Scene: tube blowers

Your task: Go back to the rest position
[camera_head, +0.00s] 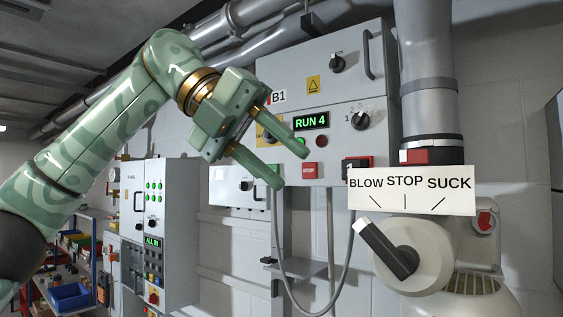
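My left gripper (291,168) is open, with two green fingers apart and nothing between them. Its arm comes in from the left, and the gripper is in front of the grey control box (290,75) labelled B1. I cannot tell whether the fingers touch the box. The box has a display (310,121) reading RUN 4 in green, a red STOP button (309,169) and a selector knob (360,120). At the right, a black lever (388,249) on a round disc points up and left, towards BLOW on the sign (411,190). My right gripper is out of view.
A large grey pipe (428,70) runs down at the right of the box. Cables (327,310) hang below it. A panel cabinet (168,230) with green lights stands at the left. A shelf with a blue bin (70,296) is at lower left.

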